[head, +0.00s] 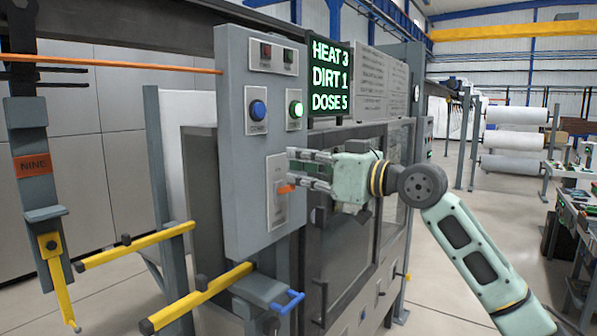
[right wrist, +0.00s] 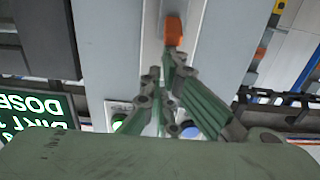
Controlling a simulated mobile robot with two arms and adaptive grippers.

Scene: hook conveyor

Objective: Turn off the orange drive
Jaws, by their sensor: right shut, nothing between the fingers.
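The orange drive handle (head: 287,188) sits on a pale plate (head: 277,200) low on the grey control panel. It sticks out to the right. In the right wrist view the orange handle (right wrist: 173,30) is at the top, just beyond my fingertips. My right gripper (head: 293,168) is shut and empty in front of the panel, close to the handle and slightly above it in the head view. My fingers also show in the right wrist view (right wrist: 165,76). I cannot tell whether they touch the handle. My left gripper is not in view.
Above the handle are a blue button (head: 258,109) and a lit green button (head: 296,109). A display (head: 331,78) reads HEAT 3, DIRT 1, DOSE 5. Yellow bars (head: 200,295) and a blue handle (head: 291,302) stick out below. A carrier marked NINE (head: 33,165) hangs at left.

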